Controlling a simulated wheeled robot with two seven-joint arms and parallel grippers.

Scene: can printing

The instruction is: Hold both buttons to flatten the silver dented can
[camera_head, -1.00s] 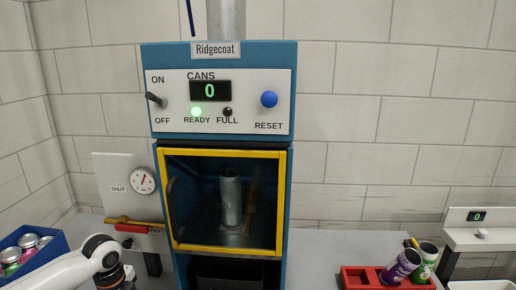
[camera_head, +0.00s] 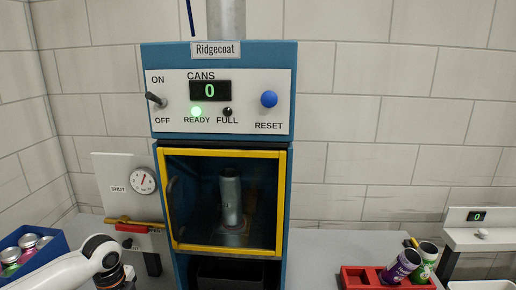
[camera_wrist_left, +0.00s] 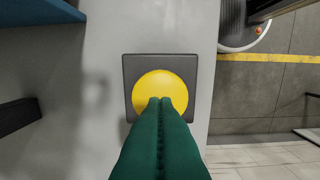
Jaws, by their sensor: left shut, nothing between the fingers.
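The silver can (camera_head: 230,196) stands nearly upright inside the press (camera_head: 180,210), behind the clear yellow-framed door (camera_head: 168,205), which looks shut. Its dents are hard to make out through the dark window. A yellow round button (camera_wrist_left: 160,88) sits on a dark square plate in the left wrist view. My left gripper (camera_wrist_left: 161,101) has its green fingers shut together, empty, with the tips over the button's near half. I cannot tell whether they press it. My left arm shows at the lower left of the head view. The second button and my right gripper are not in view.
The press panel shows count 0 and a lit green READY lamp (camera_head: 196,112); its switch (camera_head: 155,99) points up-left. A blue crate (camera_head: 57,247) of cans is lower left. A red rack (camera_head: 360,280) with two cans is lower right.

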